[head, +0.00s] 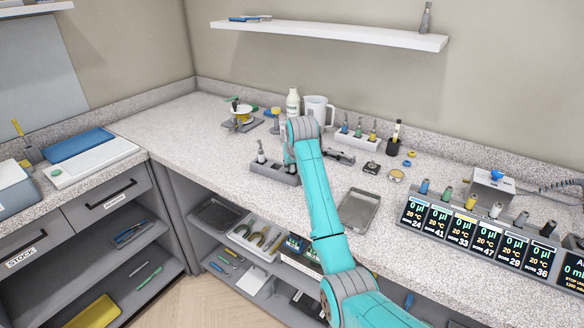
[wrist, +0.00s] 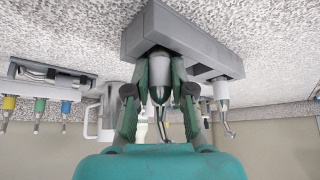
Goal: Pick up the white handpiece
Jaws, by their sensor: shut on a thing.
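My gripper (wrist: 159,98) is shut on the pale white-grey handpiece (wrist: 159,75), with one finger on each side of it. The handpiece's base end is at the grey holder block (wrist: 200,56); I cannot tell whether it is still seated in its slot. In the head view the same holder (head: 268,174) stands on the counter, and my arm largely hides my gripper and the held handpiece. A second handpiece (wrist: 222,92), pale with a bent silver tip, stands in the holder beside the held one. It shows in the head view too (head: 261,156).
A white rack (head: 358,138) with coloured-collared tools is to the right. A grey metal tray (head: 359,211) lies right of my arm. A shelf (head: 335,34) hangs above.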

